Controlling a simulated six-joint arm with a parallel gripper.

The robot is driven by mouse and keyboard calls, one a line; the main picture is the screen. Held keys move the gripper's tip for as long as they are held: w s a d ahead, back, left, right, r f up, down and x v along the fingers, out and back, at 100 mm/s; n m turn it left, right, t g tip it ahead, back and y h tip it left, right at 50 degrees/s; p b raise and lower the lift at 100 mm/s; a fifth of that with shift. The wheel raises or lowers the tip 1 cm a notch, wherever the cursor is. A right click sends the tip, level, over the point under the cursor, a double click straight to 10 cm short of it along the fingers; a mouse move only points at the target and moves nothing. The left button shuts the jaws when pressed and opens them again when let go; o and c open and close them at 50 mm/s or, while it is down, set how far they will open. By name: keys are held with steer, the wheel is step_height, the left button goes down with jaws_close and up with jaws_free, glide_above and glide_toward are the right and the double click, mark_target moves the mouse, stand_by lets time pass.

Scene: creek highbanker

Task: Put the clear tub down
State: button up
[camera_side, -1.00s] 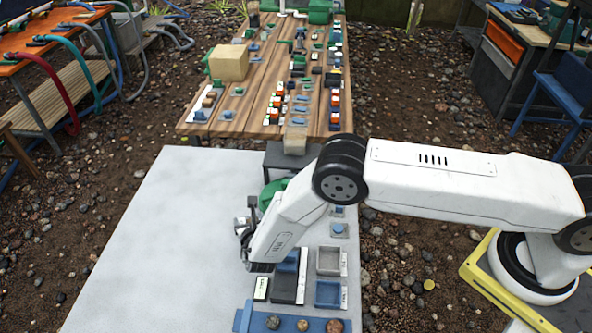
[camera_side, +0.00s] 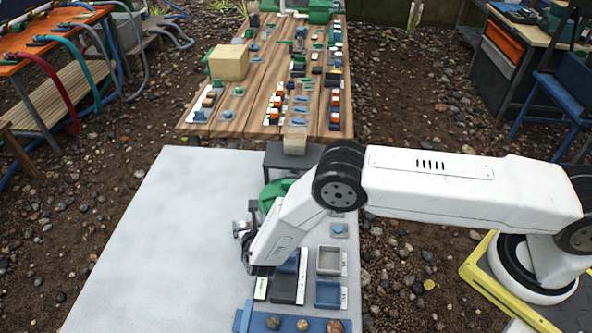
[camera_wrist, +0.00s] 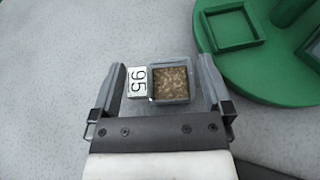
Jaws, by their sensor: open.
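The clear tub (camera_wrist: 170,84) is small and square, with brown grainy material inside. It shows in the wrist view between the two fingers of my gripper (camera_wrist: 163,72). The fingers are spread, with gaps to the tub and tag on both sides. Pale grey tabletop (camera_wrist: 65,60) shows around them. I cannot tell exactly how the tub's base meets it. In the side view my gripper (camera_side: 242,230) is low over the white table (camera_side: 150,245), and the tub cannot be made out there.
A green round stand with a square recess (camera_wrist: 232,27) is close at the right in the wrist view. Blue and grey trays (camera_side: 328,293) and a blue strip holding round samples (camera_side: 255,322) lie right and front of my gripper. The table's left side is clear.

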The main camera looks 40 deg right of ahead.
steer(key=shift+r, duration=0.1)
steer(key=shift+s+a+r, duration=0.2)
steer(key=shift+s+r, duration=0.05)
steer(key=shift+s, duration=0.1)
steer(key=v, duration=1.1)
steer(key=s+d+r+m+g+h, duration=0.25)
steer(key=d+r+m+g, duration=0.7)
steer(key=d+m, duration=0.5)
steer(key=s+d+r+m+y, duration=0.7)
steer(key=s+d+r+m, duration=0.3)
steer(key=m, duration=0.7)
steer(key=shift+s+d+r+y, duration=0.2)
steer(key=shift+s+r+y, duration=0.15)
steer(key=shift+s+r, duration=0.95)
